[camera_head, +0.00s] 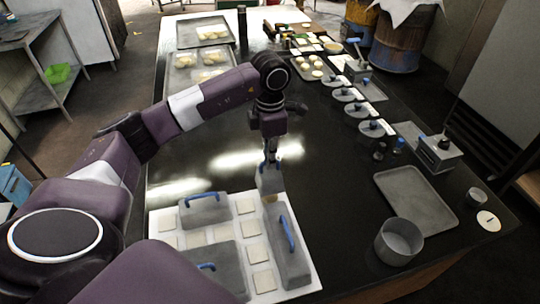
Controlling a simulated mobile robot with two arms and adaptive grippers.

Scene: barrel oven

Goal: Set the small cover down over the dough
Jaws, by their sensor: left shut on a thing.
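My left gripper (271,154) points down and is shut on the small grey cover (270,181), at the cover's top. The cover is upright at the back right part of a white board (307,279). I cannot tell whether it touches the board or hangs just above it. Flat pale square pieces, perhaps the dough, lie on the board; one (256,253) is in the middle and one (245,206) is left of the held cover. Whatever is under the held cover is hidden. My right gripper is not in view.
Larger grey covers with blue handles stand on the board: one at the back left (206,214), one at the front left (213,265), a long one at right (291,262). A grey tray (415,200) and a metal pot (398,243) are at right. The black table (330,170) is clear between.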

